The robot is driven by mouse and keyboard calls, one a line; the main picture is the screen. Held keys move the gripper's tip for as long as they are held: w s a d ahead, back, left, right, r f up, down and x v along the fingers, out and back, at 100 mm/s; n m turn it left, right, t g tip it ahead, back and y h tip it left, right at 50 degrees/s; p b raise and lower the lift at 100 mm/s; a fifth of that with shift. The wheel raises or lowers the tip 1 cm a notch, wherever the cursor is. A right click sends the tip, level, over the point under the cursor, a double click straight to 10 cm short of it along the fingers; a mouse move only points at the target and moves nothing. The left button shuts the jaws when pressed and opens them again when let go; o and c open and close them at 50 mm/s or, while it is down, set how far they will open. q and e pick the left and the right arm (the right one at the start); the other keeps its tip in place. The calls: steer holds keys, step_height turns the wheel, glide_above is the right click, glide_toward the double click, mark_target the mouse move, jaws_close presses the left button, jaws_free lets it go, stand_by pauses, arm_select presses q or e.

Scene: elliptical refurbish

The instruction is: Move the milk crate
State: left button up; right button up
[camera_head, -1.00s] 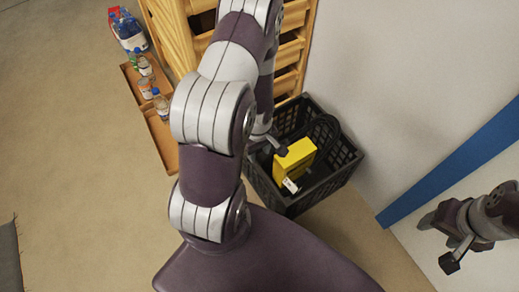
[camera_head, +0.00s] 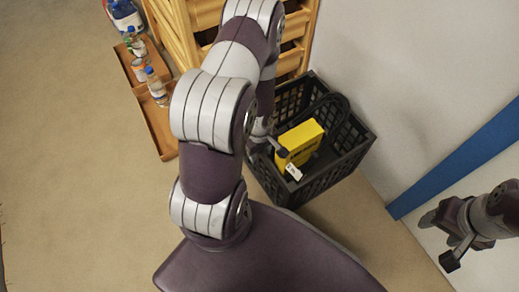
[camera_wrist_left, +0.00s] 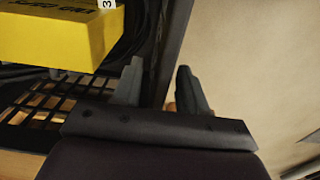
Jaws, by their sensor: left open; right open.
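The milk crate (camera_head: 335,178) is a black open-topped mesh crate on the floor against the white wall. It holds a yellow box (camera_head: 301,142) and a dark curved item. My left gripper (camera_head: 266,146) is at the crate's left side, partly hidden by my arm. In the left wrist view its open fingers (camera_wrist_left: 160,88) straddle the crate's rim (camera_wrist_left: 173,45), one inside and one outside, with gaps that look small; contact is unclear. The yellow box (camera_wrist_left: 55,38) lies on the inner side. My right gripper (camera_head: 439,241) is open and empty at the right, away from the crate.
A wooden slatted rack (camera_head: 298,50) stands right behind the crate. A brown tray (camera_head: 158,128) with bottles (camera_head: 156,85) lies left of it, with a bottle pack (camera_head: 126,18) behind. The white wall (camera_head: 410,70) bounds the right. Floor at left is clear.

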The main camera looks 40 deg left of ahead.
arm_select(q)
jaws_close()
stand_by(1.4)
